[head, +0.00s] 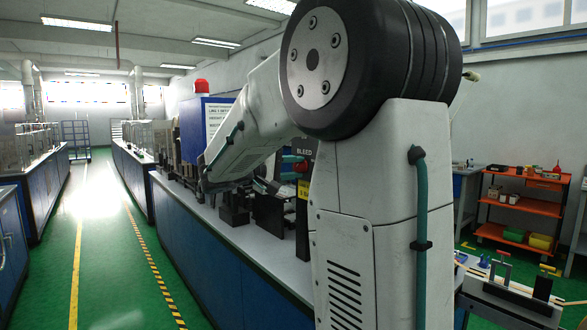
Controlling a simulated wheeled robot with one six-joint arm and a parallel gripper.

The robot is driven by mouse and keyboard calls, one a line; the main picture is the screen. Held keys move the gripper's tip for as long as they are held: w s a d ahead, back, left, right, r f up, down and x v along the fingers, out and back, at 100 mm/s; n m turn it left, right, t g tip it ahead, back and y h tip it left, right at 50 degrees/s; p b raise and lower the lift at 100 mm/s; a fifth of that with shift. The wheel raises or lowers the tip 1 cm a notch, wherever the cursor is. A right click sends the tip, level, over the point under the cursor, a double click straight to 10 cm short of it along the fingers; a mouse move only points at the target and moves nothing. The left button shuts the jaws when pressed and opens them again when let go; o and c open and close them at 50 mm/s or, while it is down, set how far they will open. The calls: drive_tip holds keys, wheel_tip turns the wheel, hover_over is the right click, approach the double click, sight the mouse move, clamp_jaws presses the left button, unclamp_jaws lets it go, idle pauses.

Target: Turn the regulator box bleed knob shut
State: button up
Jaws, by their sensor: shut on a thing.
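The regulator box (305,151) is a dark upright panel marked BLEED, on the bench behind my arm. Its right side is hidden by my arm. The red bleed knob (300,166) shows small on its front, under the lettering. My arm reaches left, then bends down and back to the right. My gripper (279,183) is at the panel's left side, at the height of the red knob. It is small and partly lost against dark parts, but it appears shut on the knob. The knob's turn angle cannot be made out.
Black fixtures (236,207) stand on the long blue bench (215,240) below my wrist. A blue cabinet (194,130) with a red beacon (201,86) stands behind my forearm. An orange shelf cart (515,205) is at right. The green aisle (110,240) at left is clear.

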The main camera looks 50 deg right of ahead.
drive_tip(key=shift+m, duration=0.3)
idle(0.4)
drive_tip(key=o, duration=1)
drive_tip(key=shift+a, duration=0.15)
drive_tip(key=v, duration=0.7)
drive_tip(key=shift+a, duration=0.3)
drive_tip(key=shift+w, duration=0.1)
